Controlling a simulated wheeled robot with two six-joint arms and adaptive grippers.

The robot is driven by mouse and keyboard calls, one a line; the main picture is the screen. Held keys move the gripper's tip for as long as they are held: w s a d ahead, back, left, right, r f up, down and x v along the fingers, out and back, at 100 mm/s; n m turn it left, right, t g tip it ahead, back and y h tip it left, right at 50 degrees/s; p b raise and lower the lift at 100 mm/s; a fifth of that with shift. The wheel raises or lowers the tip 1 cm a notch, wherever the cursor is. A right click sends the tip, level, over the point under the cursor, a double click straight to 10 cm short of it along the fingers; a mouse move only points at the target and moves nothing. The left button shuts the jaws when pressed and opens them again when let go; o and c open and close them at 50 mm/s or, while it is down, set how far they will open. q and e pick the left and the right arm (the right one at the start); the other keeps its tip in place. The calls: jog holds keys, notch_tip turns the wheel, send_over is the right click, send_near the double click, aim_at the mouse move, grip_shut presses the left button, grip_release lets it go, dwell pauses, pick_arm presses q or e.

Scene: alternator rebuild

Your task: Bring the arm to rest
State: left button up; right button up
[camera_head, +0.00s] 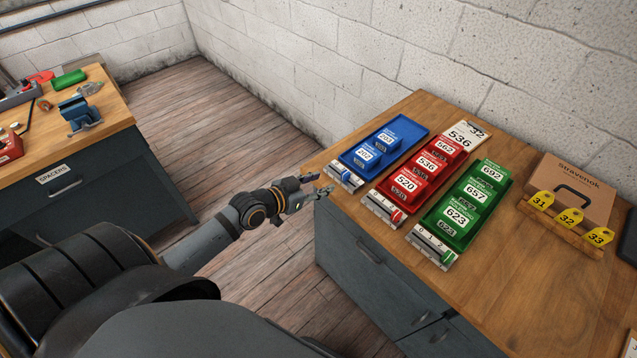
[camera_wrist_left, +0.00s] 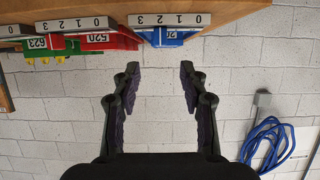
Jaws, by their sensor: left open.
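My left gripper (camera_head: 316,186) is at the end of my left arm, which reaches in from the left. It is beside the left front corner of the wooden-topped cabinet (camera_head: 510,215), near the blue tray. In the left wrist view its two fingers (camera_wrist_left: 160,85) stand apart with only white block wall between them, so it is open and empty. The wrist view shows the cabinet's edge upside down along the top. My right gripper is not in view.
On the cabinet stand a blue tray (camera_head: 415,126), a red tray (camera_head: 457,146) and a green tray (camera_head: 497,178), with number sliders in front. A cardboard box (camera_head: 590,188) is at right. A second bench (camera_head: 110,150) is at left. A blue hose (camera_wrist_left: 268,140) hangs on the wall.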

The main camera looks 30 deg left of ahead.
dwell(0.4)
pick_arm(q)
jog(key=s+a+f+n+g+y, duration=0.1)
jog(key=s+a+f+g+y, duration=0.2)
jog(key=f, duration=0.6)
jog(key=s+a+f+n, duration=0.1)
jog(key=s+a+f, duration=0.3)
jog(key=f, duration=0.6)
jog(key=s+a+f+n+g+y, duration=0.2)
jog(key=a+f, duration=0.3)
jog(key=f, duration=0.4)
jog(key=s+d+f+g, duration=0.3)
jog(key=s+f, duration=0.6)
jog(key=s, duration=0.6)
jog(key=s+d+f+g, duration=0.3)
jog(key=s+f, duration=0.7)
jog(key=s, duration=0.4)
jog(key=shift+s+d+f+g, duration=0.3)
jog(key=shift+s+d, duration=0.05)
jog(key=shift+d, duration=0.4)
